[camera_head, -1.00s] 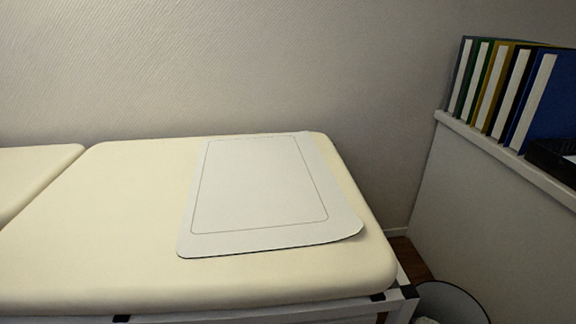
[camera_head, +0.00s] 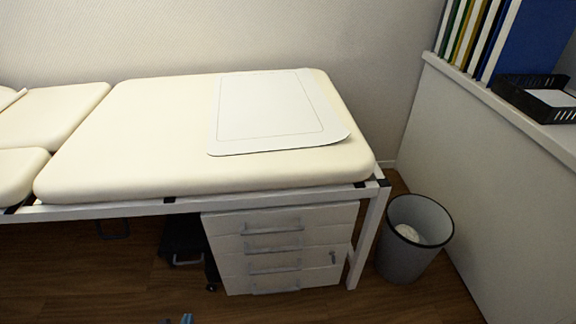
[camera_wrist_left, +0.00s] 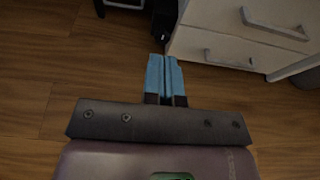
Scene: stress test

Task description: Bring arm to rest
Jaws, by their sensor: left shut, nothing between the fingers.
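My left gripper (camera_wrist_left: 165,72) has blue fingers, shut against each other with nothing between them. In the left wrist view it hangs over the brown wooden floor, with the white drawer cabinet beyond it to the right. Only its blue fingertips (camera_head: 187,319) show at the bottom edge of the head view, in front of the examination couch. My right gripper is not in view.
A cream examination couch (camera_head: 110,150) bears a white sheet (camera_head: 265,110). Below it stands a white drawer cabinet (camera_head: 228,268). A grey bin (camera_head: 405,258) stands at its right. A ledge at the right holds binders (camera_head: 545,35) and a black tray (camera_head: 520,100). The front floor (camera_head: 90,285) is clear.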

